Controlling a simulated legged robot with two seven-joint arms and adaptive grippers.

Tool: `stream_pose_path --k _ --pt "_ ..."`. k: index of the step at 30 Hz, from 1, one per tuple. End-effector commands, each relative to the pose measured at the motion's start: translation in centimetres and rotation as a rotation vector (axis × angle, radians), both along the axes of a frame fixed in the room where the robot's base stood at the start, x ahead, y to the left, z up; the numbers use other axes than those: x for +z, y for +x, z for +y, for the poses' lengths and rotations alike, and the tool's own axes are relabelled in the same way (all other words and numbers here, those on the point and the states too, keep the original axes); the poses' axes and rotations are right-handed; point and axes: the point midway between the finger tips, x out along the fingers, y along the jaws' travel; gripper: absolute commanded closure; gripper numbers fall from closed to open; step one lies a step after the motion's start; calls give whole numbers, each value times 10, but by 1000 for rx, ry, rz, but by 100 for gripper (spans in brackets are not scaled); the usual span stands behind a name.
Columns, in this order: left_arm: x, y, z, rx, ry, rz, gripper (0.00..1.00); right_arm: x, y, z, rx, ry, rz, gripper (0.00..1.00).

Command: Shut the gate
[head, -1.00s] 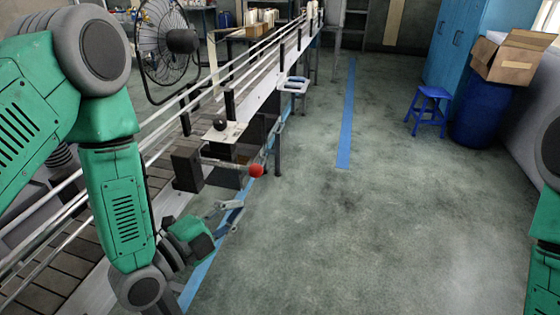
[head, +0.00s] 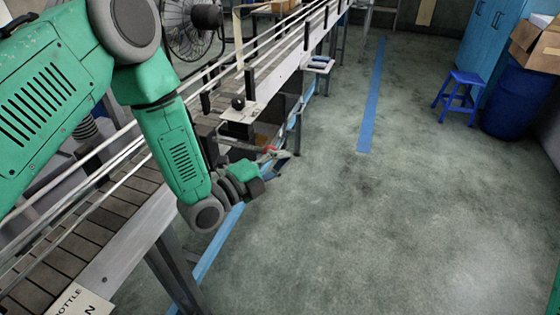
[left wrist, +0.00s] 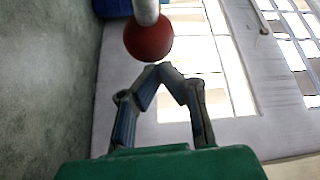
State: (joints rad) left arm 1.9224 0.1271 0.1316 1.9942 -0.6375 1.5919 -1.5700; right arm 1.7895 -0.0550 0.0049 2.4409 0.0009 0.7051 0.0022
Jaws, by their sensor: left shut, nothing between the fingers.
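A lever with a red ball knob (head: 270,149) sticks out from the side of the conveyor, beside a dark box-like fitting; the gate itself I cannot make out clearly. In the left wrist view the red ball (left wrist: 148,38) sits on a grey rod just beyond my fingertips. My left gripper (head: 281,160) is at the knob in the head view, partly covering the lever. In the left wrist view the left gripper (left wrist: 162,70) is shut and empty, its tips close to the ball; I cannot tell whether they touch. My right gripper is out of view.
The conveyor (head: 120,240) with its guard rails runs along the left, with a white plate and black knob (head: 238,103) on its edge. A blue stool (head: 457,95) and blue barrel (head: 518,98) stand at the back right. The floor at centre right is clear.

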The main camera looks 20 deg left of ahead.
Motion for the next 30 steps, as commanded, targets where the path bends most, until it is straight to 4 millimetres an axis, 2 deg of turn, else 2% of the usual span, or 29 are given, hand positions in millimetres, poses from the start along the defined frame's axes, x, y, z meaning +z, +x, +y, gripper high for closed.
stream_pose_path --k 5,17,20,27,30 --pt "-3 2 13 1 -4 1 100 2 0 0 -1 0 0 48" --pt "-4 3 22 3 -3 0 100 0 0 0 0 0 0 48" --pt "-4 4 41 6 0 -2 100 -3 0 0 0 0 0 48" --pt "-5 7 112 7 -1 -4 100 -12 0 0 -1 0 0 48" --pt "-5 7 135 5 -1 -2 100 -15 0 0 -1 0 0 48"
